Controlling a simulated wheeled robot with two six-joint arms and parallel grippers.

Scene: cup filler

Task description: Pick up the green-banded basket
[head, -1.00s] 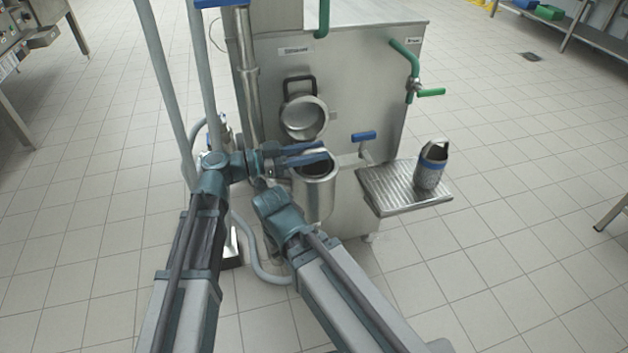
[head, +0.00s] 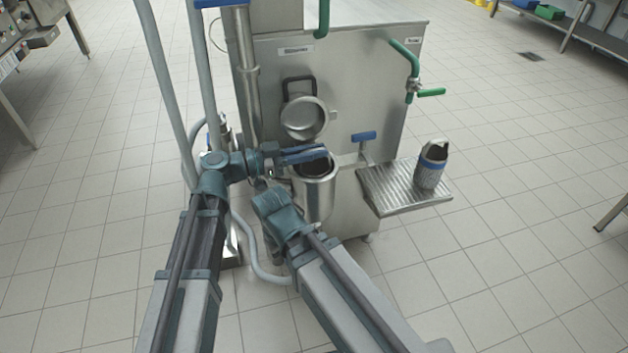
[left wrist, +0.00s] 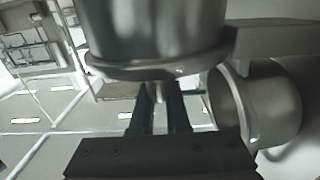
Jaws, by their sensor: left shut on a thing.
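No green band is clear on any basket in these views. My left gripper (head: 318,154) is at the mouth of a steel pot (head: 316,192) on the machine's front. In the left wrist view its fingers (left wrist: 158,88) are shut on a thin pale metal part (left wrist: 156,93) by the flange of a large steel cylinder (left wrist: 155,35). I cannot tell what that part belongs to. A mesh basket (head: 430,168) with a blue band and an arched handle stands upright on the ribbed drip tray (head: 392,201), apart from my grippers. My right arm shows, but its gripper is hidden.
The steel machine (head: 340,95) stands behind the pot, with an open round port (head: 304,118) above it. A blue-handled tap (head: 363,136) and a green-handled valve (head: 431,92) stick out. A grey hose (head: 252,255) hangs near my arms.

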